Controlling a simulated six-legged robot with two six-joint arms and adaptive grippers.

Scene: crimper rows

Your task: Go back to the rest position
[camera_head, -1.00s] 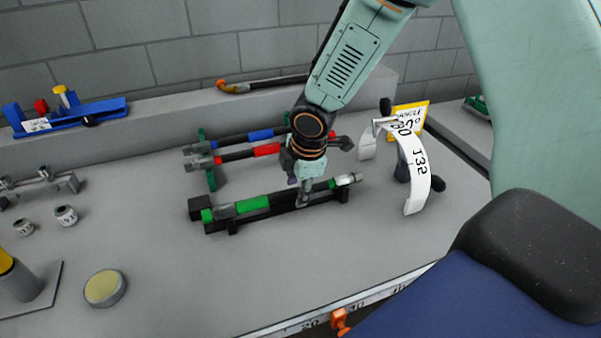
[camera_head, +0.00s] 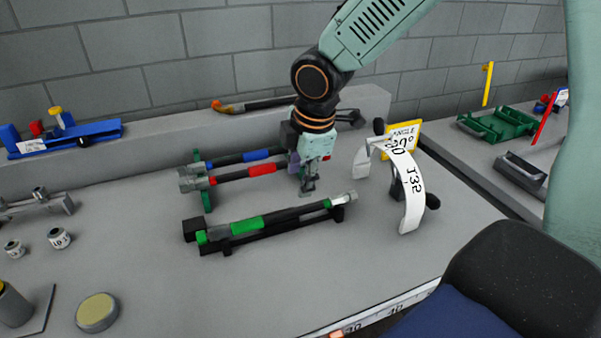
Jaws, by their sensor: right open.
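My right gripper (camera_head: 308,188) hangs above the bench, pointing down, open and empty. It is apart from the tool with the green band (camera_head: 247,224), which lies in a black cradle (camera_head: 280,236) just below and in front of it. Behind, a tool with a red band (camera_head: 262,169) and one with a blue band (camera_head: 256,155) lie on a green rack (camera_head: 206,195). My right gripper and wrist hide the right ends of these two. My left gripper is not in view.
A white curved angle scale (camera_head: 412,190) with a yellow-edged sign (camera_head: 403,137) stands close to the right. A blue fixture (camera_head: 70,137) and a dark tool with an orange end (camera_head: 250,104) sit on the back ledge. A round yellow-topped disc (camera_head: 97,312) lies front left. The front middle is clear.

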